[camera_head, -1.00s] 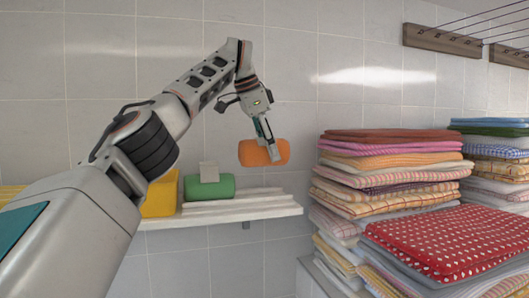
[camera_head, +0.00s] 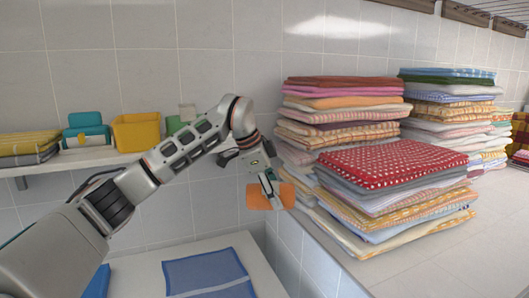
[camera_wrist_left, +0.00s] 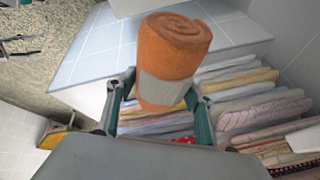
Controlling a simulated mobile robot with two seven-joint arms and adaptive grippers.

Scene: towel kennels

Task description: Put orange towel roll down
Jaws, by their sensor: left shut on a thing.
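The orange towel roll (camera_head: 259,197) is in the grasp of my left gripper (camera_head: 270,188), held in the air in front of the tiled ledge. In the left wrist view the orange roll (camera_wrist_left: 172,60) stands between the two fingers of the left gripper (camera_wrist_left: 160,108), with a grey band around its lower part. Its rolled end faces up in that view. A white surface (camera_head: 140,274) with a blue cloth (camera_head: 208,273) lies lower down in the head view. The roll is apart from it. My right gripper is not in view.
Tall stacks of folded towels stand on the tiled ledge at right, topped by a red dotted one (camera_head: 390,165). A wall shelf (camera_head: 75,160) at left holds folded towels, a teal item (camera_head: 85,130) and a yellow bin (camera_head: 137,132). The white surface is mostly free beside the blue cloth.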

